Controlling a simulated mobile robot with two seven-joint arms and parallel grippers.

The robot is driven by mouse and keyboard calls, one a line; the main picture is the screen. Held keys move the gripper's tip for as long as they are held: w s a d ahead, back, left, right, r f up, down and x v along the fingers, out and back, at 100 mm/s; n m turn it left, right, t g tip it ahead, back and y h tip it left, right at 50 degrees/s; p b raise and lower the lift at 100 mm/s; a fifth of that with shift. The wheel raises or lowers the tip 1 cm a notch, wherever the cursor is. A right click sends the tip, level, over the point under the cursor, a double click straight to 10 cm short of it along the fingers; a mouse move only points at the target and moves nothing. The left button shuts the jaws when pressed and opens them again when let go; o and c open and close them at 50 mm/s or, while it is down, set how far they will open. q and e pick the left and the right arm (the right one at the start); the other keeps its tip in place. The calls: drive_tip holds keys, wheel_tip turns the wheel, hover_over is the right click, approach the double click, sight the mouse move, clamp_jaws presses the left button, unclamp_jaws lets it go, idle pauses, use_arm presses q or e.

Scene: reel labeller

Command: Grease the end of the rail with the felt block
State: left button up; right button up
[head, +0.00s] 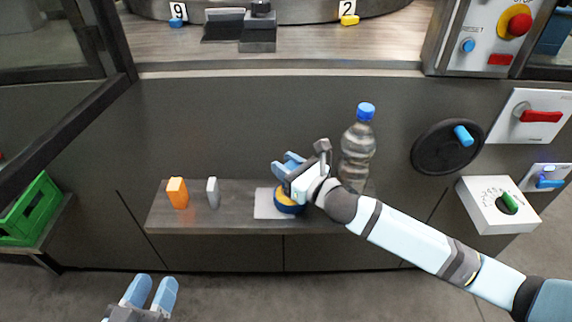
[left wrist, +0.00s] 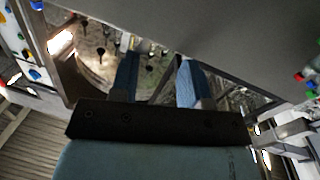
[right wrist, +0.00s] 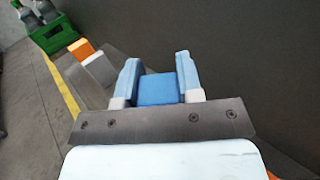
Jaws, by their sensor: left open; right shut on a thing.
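My right gripper (head: 287,168) is over the shelf, beside a round blue-and-yellow tin (head: 289,200) on a pale mat (head: 263,204). In the right wrist view its fingers (right wrist: 157,72) are shut on a blue block (right wrist: 158,90), which looks like the felt block or its handle. The block's lower end is hidden, so I cannot tell whether it touches the tin. My left gripper (head: 149,292) is open and empty, low in front of the cabinet. A dark rail-like part (head: 222,30) lies on the machine's deck; I cannot tell if it is the rail.
An orange block (head: 177,193) and a grey block (head: 212,192) stand on the shelf (head: 235,222). A blue-capped bottle (head: 357,150) stands behind my right arm. A green crate (head: 30,212) is at left.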

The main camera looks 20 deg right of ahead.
drive_tip(key=shift+r+p, duration=0.25)
drive_tip(key=shift+p, duration=0.1)
drive_tip(key=shift+r, duration=0.2)
drive_tip(key=shift+r+p, duration=0.65)
drive_tip(key=shift+p, duration=0.2)
drive_tip(key=shift+r+p, duration=0.45)
drive_tip(key=shift+p, duration=0.05)
use_arm(q)
drive_tip(key=s+a+f+g+y+p, duration=0.2)
drive_tip(key=a+f+g+y+p, duration=0.1)
drive_tip(key=f, duration=0.4)
drive_tip(key=shift+s+a+f+g+y+p, duration=0.3)
drive_tip(key=shift+a+g+p, duration=0.25)
drive_tip(key=shift+a+g, duration=0.15)
use_arm(e)
wheel_tip(320, 180, up, 4)
drive_tip(key=shift+f, duration=0.1)
use_arm(q)
drive_tip(key=shift+d+r, duration=0.15)
drive_tip(key=shift+r, duration=0.1)
